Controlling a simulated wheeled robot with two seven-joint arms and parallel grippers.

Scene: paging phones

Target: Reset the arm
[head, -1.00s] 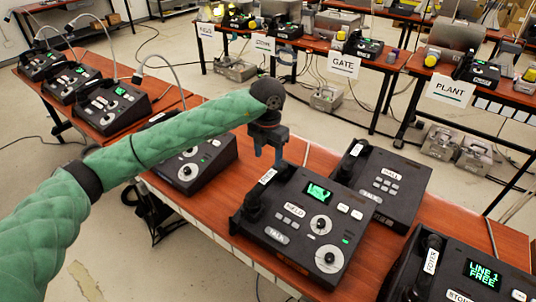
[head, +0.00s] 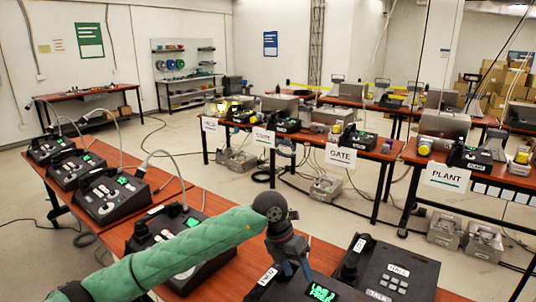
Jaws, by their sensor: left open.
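My left arm, in a green quilted sleeve, comes in from the lower left of the head view. My left gripper (head: 294,268) points down, open and empty, above the front table. It hangs just behind a black desk phone (head: 310,289) with a lit green screen, cut off by the bottom edge. I cannot tell how far apart they are. My right gripper is not in view.
Another phone (head: 397,264) stands to the right, and one (head: 185,243) sits partly behind my left arm. Several phones with gooseneck microphones line the table (head: 222,202) at left. Tables with a GATE sign (head: 341,155) and a PLANT sign (head: 445,177) stand beyond open floor.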

